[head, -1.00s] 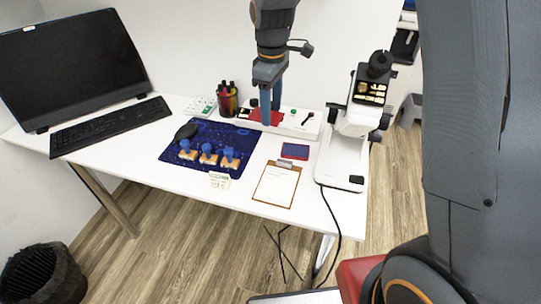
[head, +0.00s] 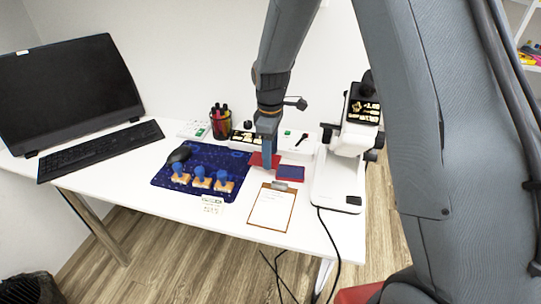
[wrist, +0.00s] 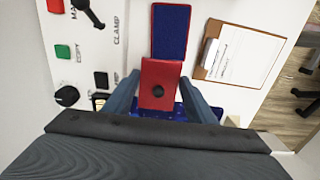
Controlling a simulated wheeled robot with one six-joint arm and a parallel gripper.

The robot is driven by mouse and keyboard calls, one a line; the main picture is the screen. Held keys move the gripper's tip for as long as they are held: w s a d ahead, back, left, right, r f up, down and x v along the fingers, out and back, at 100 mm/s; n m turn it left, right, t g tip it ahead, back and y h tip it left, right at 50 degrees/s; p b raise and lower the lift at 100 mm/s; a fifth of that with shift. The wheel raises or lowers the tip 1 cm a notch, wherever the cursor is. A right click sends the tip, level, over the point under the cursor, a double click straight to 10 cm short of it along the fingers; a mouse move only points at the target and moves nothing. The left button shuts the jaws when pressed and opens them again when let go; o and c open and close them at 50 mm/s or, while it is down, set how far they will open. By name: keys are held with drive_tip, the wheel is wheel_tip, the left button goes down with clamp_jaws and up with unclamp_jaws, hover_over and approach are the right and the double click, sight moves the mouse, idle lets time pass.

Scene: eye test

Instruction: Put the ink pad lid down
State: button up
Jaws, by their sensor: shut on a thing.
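My gripper (head: 269,160) is shut on the red ink pad lid (head: 256,159), just left of the ink pad. In the wrist view the lid (wrist: 160,74) is a flat red plate with a dark round knob, between my two fingers (wrist: 161,97). The open ink pad (head: 291,173) lies on the white desk, a blue pad in a red rim. In the wrist view the ink pad (wrist: 170,32) lies straight beyond the lid, close to its far edge. I cannot tell whether the lid touches the desk.
A clipboard (head: 271,211) lies in front of the ink pad. A white microscope (head: 338,180) stands to the right. A dark blue mat (head: 214,156) with several blue-handled stamps (head: 201,175) is on the left. A white panel with buttons (head: 300,148) stands behind.

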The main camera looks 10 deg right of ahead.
drive_tip(key=shift+f, duration=0.65)
drive_tip(key=shift+f, duration=0.1)
drive_tip(key=shift+f, duration=0.35)
drive_tip(key=o, duration=1)
wheel_tip(320, 180, up, 13)
drive_tip(key=b, duration=0.1)
drive_tip(key=shift+b, duration=0.4)
